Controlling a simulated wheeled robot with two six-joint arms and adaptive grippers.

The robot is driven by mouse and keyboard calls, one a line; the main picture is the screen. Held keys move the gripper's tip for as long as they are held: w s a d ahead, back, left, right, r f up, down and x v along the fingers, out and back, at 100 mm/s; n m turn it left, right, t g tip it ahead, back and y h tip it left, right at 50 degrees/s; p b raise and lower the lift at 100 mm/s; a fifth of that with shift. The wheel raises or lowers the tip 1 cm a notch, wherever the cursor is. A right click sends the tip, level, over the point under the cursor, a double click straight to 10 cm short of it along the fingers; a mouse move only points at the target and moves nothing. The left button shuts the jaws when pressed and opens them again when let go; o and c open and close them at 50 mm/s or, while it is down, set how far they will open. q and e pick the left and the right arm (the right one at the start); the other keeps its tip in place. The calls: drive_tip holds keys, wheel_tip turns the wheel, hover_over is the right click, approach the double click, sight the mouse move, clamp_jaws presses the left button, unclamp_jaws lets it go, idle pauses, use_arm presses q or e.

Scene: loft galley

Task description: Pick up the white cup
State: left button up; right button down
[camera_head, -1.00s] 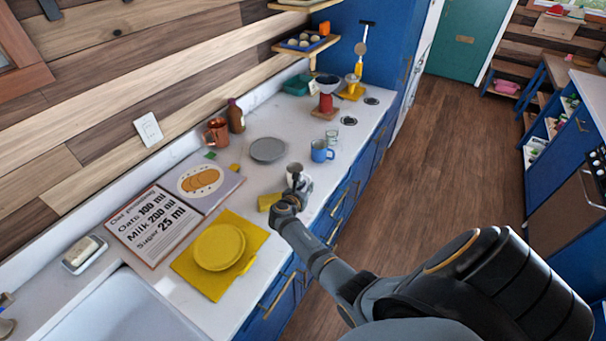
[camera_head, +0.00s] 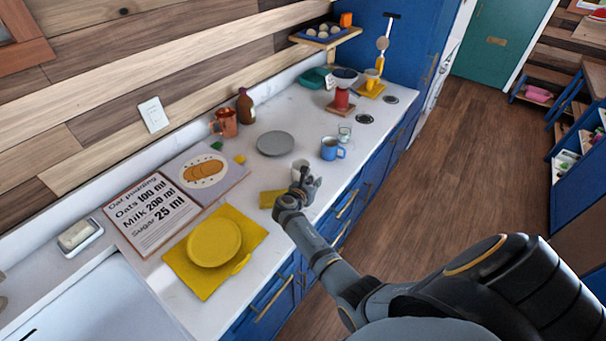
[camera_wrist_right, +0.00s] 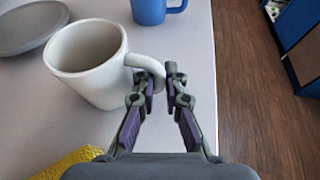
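The white cup (camera_head: 299,165) stands upright on the counter, partly hidden behind my right gripper (camera_head: 309,182) in the head view. In the right wrist view, the cup (camera_wrist_right: 88,68) is at the upper left, its handle pointing right toward the fingers. My right gripper (camera_wrist_right: 161,76) is open, its two fingertips at the handle's outer end, with a gap between them. The left finger overlaps the handle's edge; I cannot tell whether they touch. My left gripper is out of view.
A blue mug (camera_head: 331,149) and a small glass (camera_head: 345,133) stand beyond the cup. A grey plate (camera_head: 275,144) lies to its left. A yellow plate (camera_head: 214,243) rests on a yellow mat (camera_head: 187,272). The counter's front edge is close on the right.

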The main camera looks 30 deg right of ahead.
drive_tip(key=shift+d+f, duration=0.1)
drive_tip(key=shift+d, duration=0.05)
drive_tip(key=shift+d+f, duration=0.2)
drive_tip(key=shift+d, duration=0.15)
drive_tip(key=shift+w+a+r, duration=0.1)
drive_tip(key=shift+a+r, duration=0.05)
drive_tip(key=shift+r, duration=0.45)
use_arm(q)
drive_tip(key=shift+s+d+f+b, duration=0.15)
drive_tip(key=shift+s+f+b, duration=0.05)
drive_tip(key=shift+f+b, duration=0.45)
use_arm(e)
drive_tip(key=s+d+r, duration=0.6)
drive_tip(key=s+r, duration=0.5)
drive_tip(key=s, duration=0.1)
drive_tip(key=shift+d+r, duration=0.35)
drive_tip(key=shift+d, duration=0.05)
